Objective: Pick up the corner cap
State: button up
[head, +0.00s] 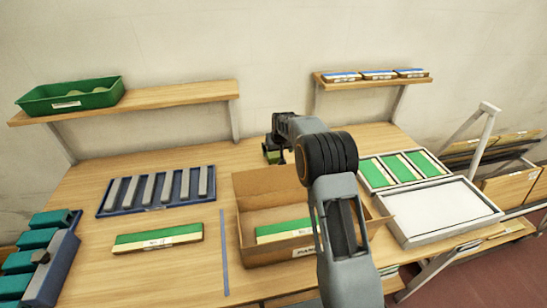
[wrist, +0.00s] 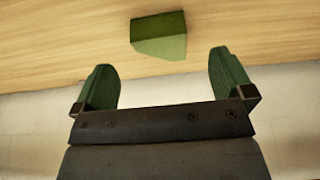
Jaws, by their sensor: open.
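The corner cap (wrist: 160,36), a small green wedge-like block, rests on the wooden table in the wrist view. It lies just beyond the fingertips and roughly centred between them. My gripper (wrist: 161,64) is open, with its two green-padded fingers apart and nothing between them. In the head view my gripper (head: 274,150) is at the back of the table near the wall, behind the cardboard box. A small green patch shows there, but I cannot tell finger from cap, and my arm hides part of that area.
An open cardboard box (head: 248,244) holds a green-and-cream pack. A blue tray (head: 127,210) with grey bars lies left, and white trays (head: 477,217) lie right. Shelves with a green bin (head: 71,97) and blue-and-white packs (head: 377,75) are on the wall. The back-left tabletop is clear.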

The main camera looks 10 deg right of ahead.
aim_at(276, 156)
jog(key=shift+p+x, duration=0.45)
jog(key=shift+x, duration=2.75)
jog(key=shift+d, duration=0.1)
jog(key=c, duration=1)
